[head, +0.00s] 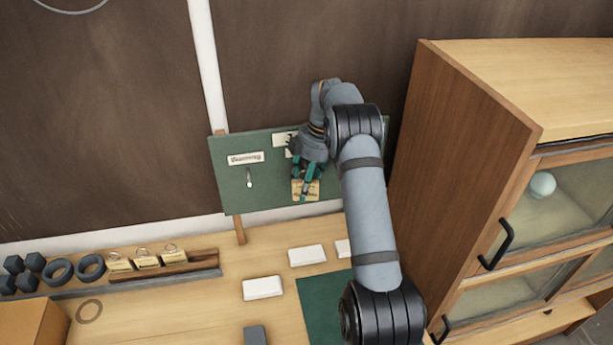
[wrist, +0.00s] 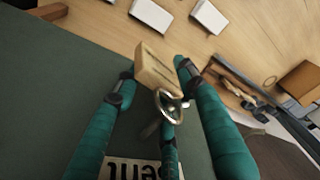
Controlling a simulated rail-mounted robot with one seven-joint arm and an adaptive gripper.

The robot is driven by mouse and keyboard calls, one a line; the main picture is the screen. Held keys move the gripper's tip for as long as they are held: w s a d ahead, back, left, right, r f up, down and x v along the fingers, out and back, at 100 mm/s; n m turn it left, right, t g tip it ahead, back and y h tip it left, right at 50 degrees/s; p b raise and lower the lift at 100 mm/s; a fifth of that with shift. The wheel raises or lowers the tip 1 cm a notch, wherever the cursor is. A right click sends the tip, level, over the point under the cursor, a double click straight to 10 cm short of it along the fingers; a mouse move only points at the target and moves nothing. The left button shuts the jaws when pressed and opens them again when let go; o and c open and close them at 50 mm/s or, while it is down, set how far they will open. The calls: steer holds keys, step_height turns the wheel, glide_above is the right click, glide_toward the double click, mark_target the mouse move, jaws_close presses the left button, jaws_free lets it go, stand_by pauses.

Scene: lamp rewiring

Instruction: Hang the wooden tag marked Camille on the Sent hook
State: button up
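A small wooden tag (head: 305,190) with dark, unreadable lettering is in front of the green board's lower right part. The wrist view shows the tag (wrist: 156,68) with its metal ring (wrist: 171,107) towards my gripper. Below the ring is part of an upside-down label (wrist: 140,168) reading "ent". My gripper (head: 306,172) is at the board, its teal fingers spread around the tag and ring. In the wrist view the fingertips (wrist: 156,72) stand apart, with small gaps beside the tag. The Sent hook is not clearly visible, so I cannot tell whether the ring is on it.
The green board (head: 232,196) also has a left label (head: 246,158) above an empty hook (head: 249,179). Several tags stand in a wooden rack (head: 205,263) on the bench. White blocks (head: 262,289) lie below the board. A wooden cabinet (head: 455,150) stands close at right.

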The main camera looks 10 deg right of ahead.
steer(key=v, duration=1.2)
steer(key=shift+s+a+r, duration=0.1)
steer(key=shift+s+r, duration=0.05)
